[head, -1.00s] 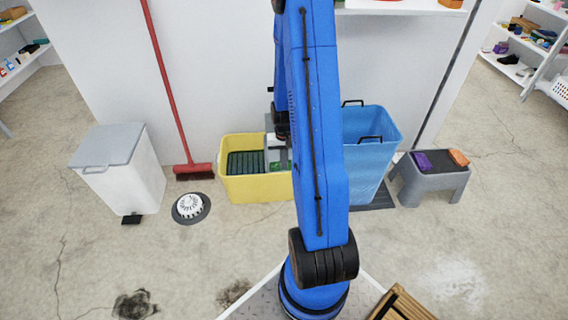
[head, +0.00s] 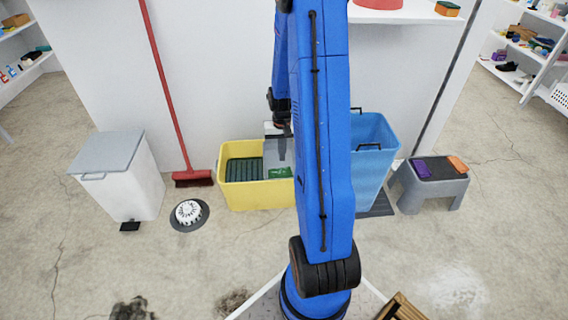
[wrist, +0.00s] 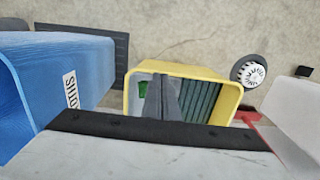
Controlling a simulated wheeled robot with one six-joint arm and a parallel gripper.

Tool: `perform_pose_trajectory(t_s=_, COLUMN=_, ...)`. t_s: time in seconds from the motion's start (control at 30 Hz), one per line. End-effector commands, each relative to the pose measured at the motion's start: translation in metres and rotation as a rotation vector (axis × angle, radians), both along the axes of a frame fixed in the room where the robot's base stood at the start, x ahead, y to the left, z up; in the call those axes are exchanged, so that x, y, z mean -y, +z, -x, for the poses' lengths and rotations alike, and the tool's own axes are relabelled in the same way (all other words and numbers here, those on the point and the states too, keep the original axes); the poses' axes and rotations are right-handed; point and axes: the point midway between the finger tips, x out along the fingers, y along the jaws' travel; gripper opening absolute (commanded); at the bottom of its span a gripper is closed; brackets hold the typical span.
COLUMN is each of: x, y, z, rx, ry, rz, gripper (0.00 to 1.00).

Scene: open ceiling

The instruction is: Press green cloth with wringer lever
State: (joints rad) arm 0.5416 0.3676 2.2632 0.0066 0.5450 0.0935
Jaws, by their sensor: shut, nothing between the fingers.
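The green cloth (head: 281,172) lies in the grey-sided right part of the yellow bucket (head: 262,196), beside a dark grooved wringer panel (head: 243,169). In the wrist view a bit of green cloth (wrist: 146,89) shows left of my fingers, inside the yellow bucket (wrist: 132,101). My gripper (head: 282,156) points down over the bucket, beside my blue arm, which hides part of the bucket's right side. In the wrist view my gripper (wrist: 163,84) is shut and empty.
A blue bin (head: 374,150) stands right of the bucket, then a grey stool (head: 430,187) with sponges. A dark bar (wrist: 160,130) crosses the lower wrist view.

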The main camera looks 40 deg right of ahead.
Motion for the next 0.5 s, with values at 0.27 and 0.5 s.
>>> perform_pose_trajectory(t_s=0.27, x=-0.001, y=0.018, z=-0.004, rx=0.0, ry=0.002, rz=0.0, gripper=0.0)
perform_pose_trajectory(t_s=0.5, x=-0.001, y=0.019, z=-0.004, rx=-0.001, ry=0.002, rz=-0.001, gripper=0.0)
